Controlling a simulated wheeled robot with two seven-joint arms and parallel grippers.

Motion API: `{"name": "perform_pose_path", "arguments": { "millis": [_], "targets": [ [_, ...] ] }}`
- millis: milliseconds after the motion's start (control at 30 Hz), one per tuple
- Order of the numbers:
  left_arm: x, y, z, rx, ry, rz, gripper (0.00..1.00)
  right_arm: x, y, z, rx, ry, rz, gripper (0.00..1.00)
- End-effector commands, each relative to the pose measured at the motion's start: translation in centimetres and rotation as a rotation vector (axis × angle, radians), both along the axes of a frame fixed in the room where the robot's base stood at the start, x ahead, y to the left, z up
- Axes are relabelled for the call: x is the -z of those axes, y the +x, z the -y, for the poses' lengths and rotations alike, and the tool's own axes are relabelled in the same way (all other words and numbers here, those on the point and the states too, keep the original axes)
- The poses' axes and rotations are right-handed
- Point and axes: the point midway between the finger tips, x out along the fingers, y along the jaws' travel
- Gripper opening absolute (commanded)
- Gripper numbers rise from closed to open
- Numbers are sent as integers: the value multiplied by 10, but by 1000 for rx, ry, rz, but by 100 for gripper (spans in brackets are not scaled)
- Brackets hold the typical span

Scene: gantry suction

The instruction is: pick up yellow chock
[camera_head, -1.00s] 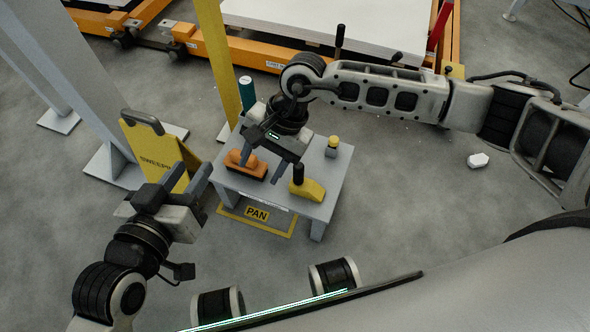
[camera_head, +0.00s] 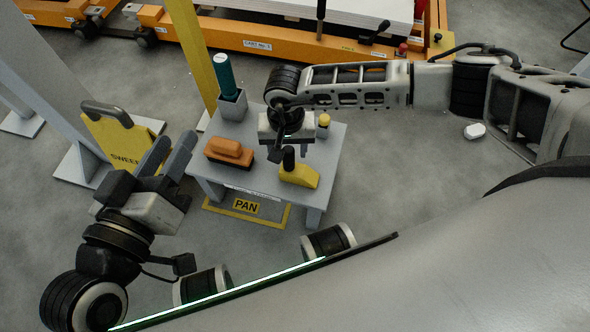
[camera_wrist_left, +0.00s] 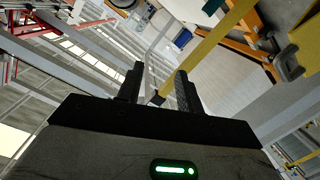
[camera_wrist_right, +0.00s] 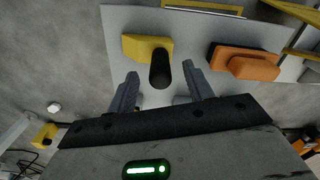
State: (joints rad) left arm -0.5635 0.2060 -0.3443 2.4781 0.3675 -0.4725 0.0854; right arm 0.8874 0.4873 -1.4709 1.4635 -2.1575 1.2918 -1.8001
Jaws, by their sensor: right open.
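The yellow chock (camera_head: 300,176) with a black upright handle sits on the small grey table (camera_head: 325,160), near its front right. In the right wrist view the chock (camera_wrist_right: 146,48) lies just beyond the fingertips, its black handle pointing toward the camera between them. My right gripper (camera_head: 290,150) is over the table, just behind the chock; in its wrist view the gripper (camera_wrist_right: 160,82) is open and empty. My left gripper (camera_head: 168,152) is raised left of the table, fingers apart, with nothing between them. In the left wrist view the gripper (camera_wrist_left: 158,80) also shows apart fingers.
An orange brush-like block (camera_head: 229,152) lies left of the chock. A green cylinder in a grey holder (camera_head: 232,105) and a small yellow-topped item (camera_head: 323,125) stand farther back. A yellow sweep pan (camera_head: 115,140) and a yellow post (camera_head: 190,50) are at left.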

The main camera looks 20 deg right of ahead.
Motion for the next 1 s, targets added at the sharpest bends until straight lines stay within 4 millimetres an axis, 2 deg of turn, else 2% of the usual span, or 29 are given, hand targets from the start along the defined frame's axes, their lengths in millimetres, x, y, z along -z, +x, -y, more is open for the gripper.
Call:
{"name": "perform_pose_path", "arguments": {
  "millis": [133, 200, 300, 633, 800, 1000],
  "targets": [
    [6, 0, 2, 6, -45, 2, 36, 24, 4, 3, 3, 0, -2, 51],
    [-3, 0, 3, 11, -92, 21, 36, 35, 6, 4, 4, 0, -2, 51],
    [-13, 7, 1, 4, -71, 101, 36, 46, 6, 3, 2, 1, -2, 51],
    [-20, 10, 0, -3, -55, 149, 36, 50, 7, 4, 1, 1, -1, 51],
    [-20, 10, 0, -2, -55, 149, 36, 50, 7, 4, 2, 1, -1, 4],
    [-20, 10, 0, -2, -55, 149, 36, 49, 7, 4, 2, 2, 1, 3]
  ]
}}
